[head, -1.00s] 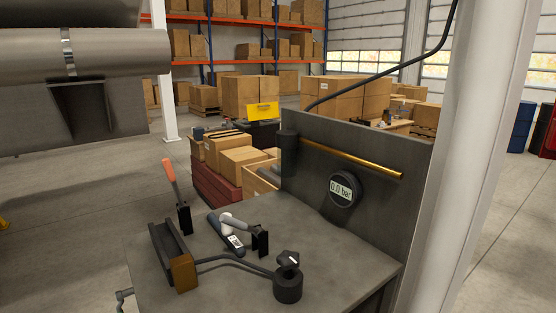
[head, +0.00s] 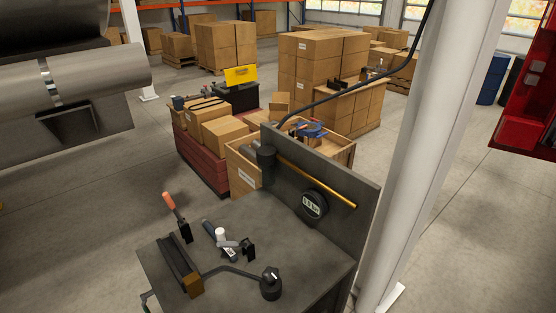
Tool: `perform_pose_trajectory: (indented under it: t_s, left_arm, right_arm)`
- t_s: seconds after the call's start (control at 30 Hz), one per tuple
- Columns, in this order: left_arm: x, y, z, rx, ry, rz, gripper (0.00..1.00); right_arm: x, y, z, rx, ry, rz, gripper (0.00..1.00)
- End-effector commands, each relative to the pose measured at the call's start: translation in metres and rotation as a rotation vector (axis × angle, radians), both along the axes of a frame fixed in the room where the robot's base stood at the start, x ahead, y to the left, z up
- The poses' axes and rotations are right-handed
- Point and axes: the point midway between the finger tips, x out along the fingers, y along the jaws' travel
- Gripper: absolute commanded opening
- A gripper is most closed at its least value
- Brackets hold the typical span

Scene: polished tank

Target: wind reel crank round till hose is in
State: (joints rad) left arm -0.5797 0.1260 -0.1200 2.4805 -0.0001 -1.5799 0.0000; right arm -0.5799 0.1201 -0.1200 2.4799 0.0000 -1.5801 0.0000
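No hose reel or reel crank can be made out for sure in the head view. A black hose or cable (head: 375,78) runs from the top edge down to the upright panel on the grey bench. A shorter dark hose (head: 235,269) lies on the bench top, between a brown-ended block (head: 195,285) and a black round knob fitting (head: 270,285). A small bent handle (head: 146,301) shows at the bench's left edge, partly cut off by the frame. Neither of my grippers is in view.
The grey bench (head: 290,240) carries an orange-handled lever (head: 170,203), a brass rod (head: 315,180) and a round gauge (head: 313,205). A white column (head: 415,170) stands right of it. A red cabinet (head: 525,115) is at the right edge. A metal tank (head: 85,90) overhangs the left.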

Motion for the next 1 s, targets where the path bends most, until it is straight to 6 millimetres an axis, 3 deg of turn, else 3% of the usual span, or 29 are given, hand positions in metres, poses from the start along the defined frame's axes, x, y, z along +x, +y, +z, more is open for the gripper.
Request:
perform_pose_trajectory:
  t_s: [0.9, 1.0]
  left_arm:
    - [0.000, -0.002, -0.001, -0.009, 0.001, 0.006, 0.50]
    - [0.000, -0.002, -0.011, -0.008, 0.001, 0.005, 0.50]
  right_arm:
    - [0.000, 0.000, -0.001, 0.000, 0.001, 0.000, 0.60]
    - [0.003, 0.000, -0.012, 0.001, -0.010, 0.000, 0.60]
